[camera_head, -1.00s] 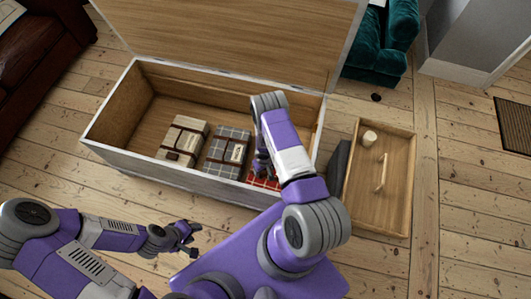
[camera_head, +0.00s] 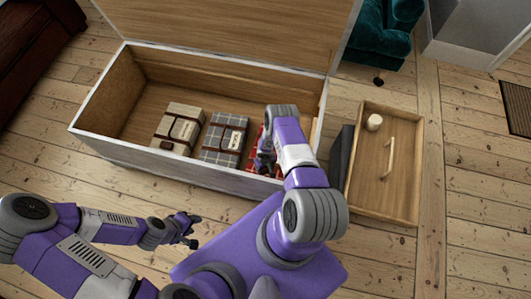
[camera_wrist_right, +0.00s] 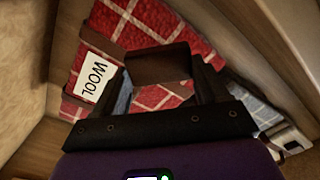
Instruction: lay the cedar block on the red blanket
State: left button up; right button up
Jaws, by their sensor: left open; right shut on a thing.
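The red checked blanket (camera_head: 253,142) lies folded at the right end of the open chest, partly hidden by my right arm. It also fills much of the right wrist view (camera_wrist_right: 190,32), with a dark strap and a white "WOOL" label. My right gripper (camera_head: 265,158) is inside the chest over the blanket. My left gripper (camera_head: 194,230) is open and empty in front of the chest.
A cream bundle (camera_head: 180,130) and a grey checked bundle (camera_head: 224,138) lie in the chest (camera_head: 150,165), left of the blanket. A wooden tray (camera_head: 370,205) with a pale cylinder (camera_head: 374,122) and a light rod (camera_head: 388,157) is on the floor to the right.

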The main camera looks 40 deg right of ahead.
aim_at(266, 169)
notch_tip(266, 169, down, 5)
jog(key=b, duration=0.3)
jog(key=shift+r, duration=0.3)
jog(key=o, duration=1)
jog(key=shift+o, duration=0.2)
notch_tip(266, 169, up, 12)
jog(key=p, duration=0.8)
